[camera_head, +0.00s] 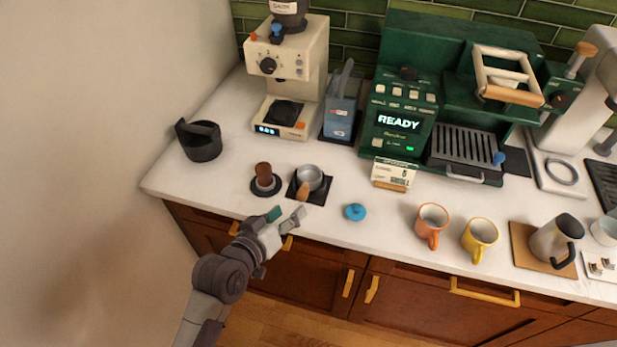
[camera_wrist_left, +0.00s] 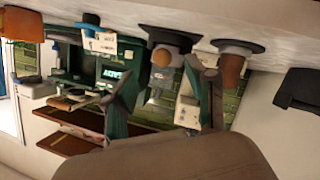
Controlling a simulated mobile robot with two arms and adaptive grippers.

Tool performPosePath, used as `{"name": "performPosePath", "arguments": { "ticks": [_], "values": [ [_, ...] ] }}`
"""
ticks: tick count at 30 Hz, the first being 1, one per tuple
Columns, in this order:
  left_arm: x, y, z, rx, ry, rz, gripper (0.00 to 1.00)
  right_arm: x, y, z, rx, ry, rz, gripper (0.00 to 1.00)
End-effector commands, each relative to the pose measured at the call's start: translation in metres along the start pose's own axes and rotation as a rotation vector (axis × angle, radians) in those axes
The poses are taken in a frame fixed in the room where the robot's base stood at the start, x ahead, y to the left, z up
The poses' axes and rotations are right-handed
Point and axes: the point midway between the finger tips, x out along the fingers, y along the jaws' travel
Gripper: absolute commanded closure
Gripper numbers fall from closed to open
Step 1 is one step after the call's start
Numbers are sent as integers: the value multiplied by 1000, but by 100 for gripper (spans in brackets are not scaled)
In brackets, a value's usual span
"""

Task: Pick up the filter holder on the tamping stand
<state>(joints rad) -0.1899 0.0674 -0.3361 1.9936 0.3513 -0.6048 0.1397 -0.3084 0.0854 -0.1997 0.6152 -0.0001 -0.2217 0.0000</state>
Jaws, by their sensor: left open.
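The filter holder (camera_head: 312,176) is a round metal basket with a short wooden handle pointing toward the counter's front edge. It sits on the dark square tamping stand (camera_head: 321,197). My left gripper (camera_head: 286,215) is open and empty at the counter's front edge, just in front of and slightly left of the handle, apart from it. In the left wrist view, which looks upside down, the filter holder's wooden handle (camera_wrist_left: 162,57) shows beyond and between the two spread fingers (camera_wrist_left: 166,88). My right gripper is not in view.
A tamper (camera_head: 264,174) with a brown handle stands close left of the stand. A blue lid-like piece (camera_head: 355,212) lies to the right, then an orange cup (camera_head: 432,220) and a yellow cup (camera_head: 480,236). A grinder (camera_head: 290,65) and green espresso machine (camera_head: 403,110) stand behind.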

Motion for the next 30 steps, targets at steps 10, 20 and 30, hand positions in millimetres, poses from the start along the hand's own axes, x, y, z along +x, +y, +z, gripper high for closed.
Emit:
{"name": "performPosePath", "arguments": {
  "ticks": [10,20,30],
  "values": [
    [33,1,-5,0,0,-1,44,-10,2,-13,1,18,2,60],
    [73,-1,-7,0,-1,-2,44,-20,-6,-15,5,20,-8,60],
    [74,-1,-6,1,0,-2,62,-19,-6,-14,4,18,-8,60]
  ]
}}
